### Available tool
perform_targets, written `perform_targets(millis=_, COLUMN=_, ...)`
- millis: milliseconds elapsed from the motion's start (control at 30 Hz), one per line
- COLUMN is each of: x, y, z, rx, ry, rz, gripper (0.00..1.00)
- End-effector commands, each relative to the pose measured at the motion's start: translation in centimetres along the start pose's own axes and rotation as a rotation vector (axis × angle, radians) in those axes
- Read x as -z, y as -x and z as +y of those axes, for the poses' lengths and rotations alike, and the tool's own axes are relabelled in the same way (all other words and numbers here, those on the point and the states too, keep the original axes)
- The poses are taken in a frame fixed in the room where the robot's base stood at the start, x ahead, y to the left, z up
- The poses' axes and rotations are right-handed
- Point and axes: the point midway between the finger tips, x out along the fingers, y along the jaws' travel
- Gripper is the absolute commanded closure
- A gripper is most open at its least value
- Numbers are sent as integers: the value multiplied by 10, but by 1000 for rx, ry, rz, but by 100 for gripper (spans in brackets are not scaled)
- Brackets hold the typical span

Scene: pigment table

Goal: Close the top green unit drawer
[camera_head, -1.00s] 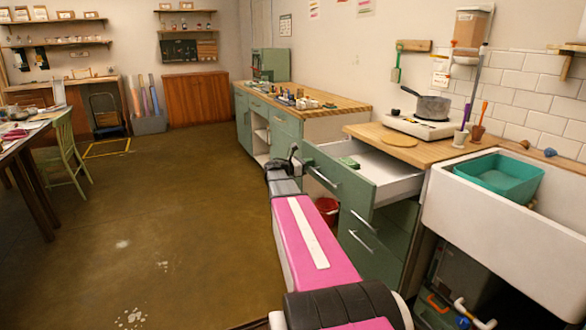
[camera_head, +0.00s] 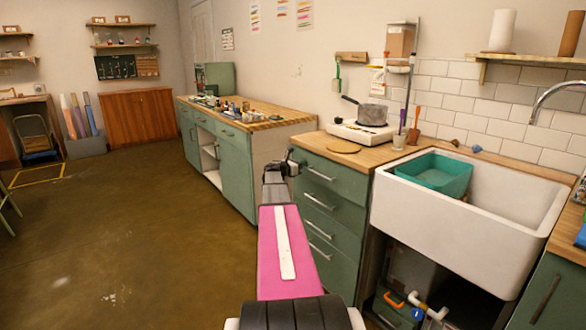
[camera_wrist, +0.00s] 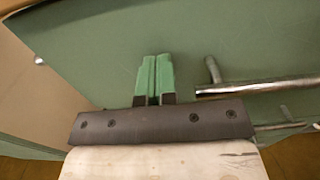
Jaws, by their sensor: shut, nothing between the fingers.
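The top green drawer (camera_head: 345,182) is in the unit under the wooden counter, left of the sink. Its front looks flush with the drawer fronts below it, and its inside is hidden. Its metal bar handle (camera_head: 319,174) also shows in the wrist view (camera_wrist: 260,87). My gripper (camera_head: 291,158) is at the left part of this drawer front, beside the handle and not around it. In the wrist view, its green fingertips (camera_wrist: 154,76) are together and empty, pointing at the green front (camera_wrist: 225,35). I cannot tell whether they touch it.
A hot plate (camera_head: 362,133) with a grey pot (camera_head: 371,114) stands on the counter above. A white sink (camera_head: 470,215) with a teal basin (camera_head: 436,174) adjoins on the right. Another green cabinet (camera_head: 237,170) stands to the left.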

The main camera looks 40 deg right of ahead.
Motion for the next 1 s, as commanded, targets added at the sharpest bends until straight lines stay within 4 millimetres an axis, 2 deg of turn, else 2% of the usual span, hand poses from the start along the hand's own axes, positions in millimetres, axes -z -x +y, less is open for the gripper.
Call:
perform_targets(millis=33, x=0, y=-7, z=0, rx=1, ry=0, rz=0, gripper=100)
perform_targets(millis=200, x=0, y=-18, z=0, rx=0, ry=0, rz=0, gripper=100)
perform_targets(millis=700, x=-1, y=-25, z=1, rx=2, ry=0, rz=-3, gripper=100)
perform_targets(millis=867, x=-1, y=-17, z=0, rx=1, ry=0, rz=-3, gripper=100)
perform_targets(millis=1000, x=-1, y=4, z=-3, rx=-2, ry=0, rz=-2, gripper=100)
